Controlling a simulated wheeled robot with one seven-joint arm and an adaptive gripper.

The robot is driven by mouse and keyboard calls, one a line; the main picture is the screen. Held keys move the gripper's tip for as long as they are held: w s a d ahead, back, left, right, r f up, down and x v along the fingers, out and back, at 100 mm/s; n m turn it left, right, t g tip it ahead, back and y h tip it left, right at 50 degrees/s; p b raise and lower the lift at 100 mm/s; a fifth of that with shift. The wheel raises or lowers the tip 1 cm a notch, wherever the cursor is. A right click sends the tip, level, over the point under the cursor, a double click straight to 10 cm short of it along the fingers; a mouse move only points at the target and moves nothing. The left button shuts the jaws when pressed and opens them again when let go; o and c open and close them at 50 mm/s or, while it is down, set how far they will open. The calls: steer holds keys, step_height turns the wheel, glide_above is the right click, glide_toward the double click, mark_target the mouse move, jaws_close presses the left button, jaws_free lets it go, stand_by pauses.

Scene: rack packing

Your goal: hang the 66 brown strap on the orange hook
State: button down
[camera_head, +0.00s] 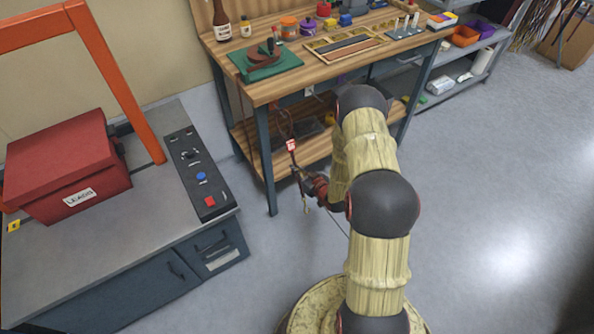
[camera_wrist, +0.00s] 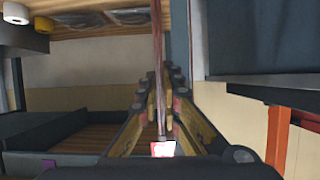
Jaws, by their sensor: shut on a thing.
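My gripper (camera_head: 298,172) hangs in front of the workbench, over the open floor beside its left front leg. It is shut on a thin brown strap (camera_head: 293,157), which rises above the fingers with a loop at its upper end. A red and white tag (camera_head: 291,145) is on the strap; its number is too small to read. In the wrist view the strap (camera_wrist: 158,45) runs up between the two fingers (camera_wrist: 163,82), and the tag (camera_wrist: 163,148) shows low in the picture. I cannot pick out an orange hook in either view.
The wooden workbench (camera_head: 262,92) carries a green mat, jars and a tray. At left stands a grey cabinet (camera_head: 150,215) with a red box (camera_head: 70,160), a control panel (camera_head: 192,172) and an orange frame (camera_head: 115,85). Shelves stand at back right. The floor at right is clear.

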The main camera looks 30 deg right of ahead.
steer(key=c, duration=1.9)
jaws_free()
